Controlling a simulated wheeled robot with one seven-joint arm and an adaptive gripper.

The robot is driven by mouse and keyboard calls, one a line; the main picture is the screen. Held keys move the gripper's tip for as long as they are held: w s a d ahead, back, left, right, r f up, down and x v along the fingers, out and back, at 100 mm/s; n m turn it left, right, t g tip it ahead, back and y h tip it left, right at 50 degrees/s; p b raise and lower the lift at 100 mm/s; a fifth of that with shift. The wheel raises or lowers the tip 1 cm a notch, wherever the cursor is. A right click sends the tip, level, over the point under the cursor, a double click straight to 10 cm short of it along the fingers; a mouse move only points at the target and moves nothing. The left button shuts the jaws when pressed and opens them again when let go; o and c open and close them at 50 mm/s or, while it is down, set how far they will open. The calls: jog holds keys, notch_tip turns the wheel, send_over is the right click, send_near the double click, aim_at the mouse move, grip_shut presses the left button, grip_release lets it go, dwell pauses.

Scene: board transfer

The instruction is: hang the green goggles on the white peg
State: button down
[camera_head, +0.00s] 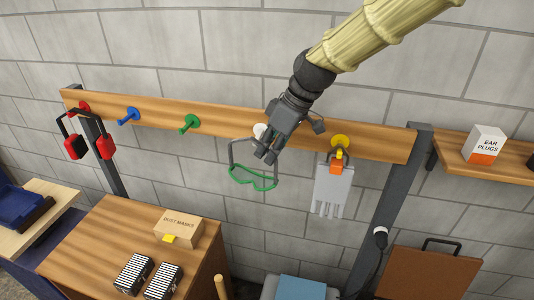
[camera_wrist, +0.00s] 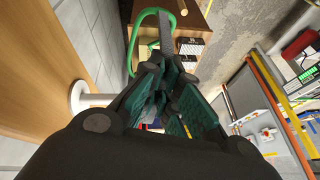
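The green goggles (camera_head: 252,183) hang by their dark grey strap from my gripper (camera_head: 267,154), in front of the wooden rail. In the wrist view my gripper (camera_wrist: 170,105) is shut on the strap, and part of the green frame (camera_wrist: 140,38) shows beyond the fingers. The white peg (camera_head: 260,130) is on the rail, just behind and left of my gripper and partly hidden by it. In the wrist view the white peg (camera_wrist: 84,97) stands left of the fingers, apart from the visible strap. The far part of the strap is hidden.
The rail (camera_head: 222,121) also carries a red peg with red earmuffs (camera_head: 75,147), bare blue (camera_head: 128,116) and green (camera_head: 189,123) pegs, and a yellow peg (camera_head: 340,142) with grey gloves (camera_head: 333,190) close right of my gripper. A wooden cabinet (camera_head: 100,235) stands below left.

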jog(key=shift+w+d+f, duration=0.2)
jog(key=shift+w+d, duration=0.05)
jog(key=shift+w, duration=0.45)
jog(key=shift+w+d+f, duration=0.2)
jog(key=shift+w+f, duration=0.05)
jog(key=shift+w, duration=0.45)
jog(key=shift+w+d+f, duration=0.2)
jog(key=shift+w+d, duration=0.05)
jog(key=shift+w, duration=0.45)
jog(key=c, duration=1.6)
grip_release()
jog(key=shift+o, duration=0.2)
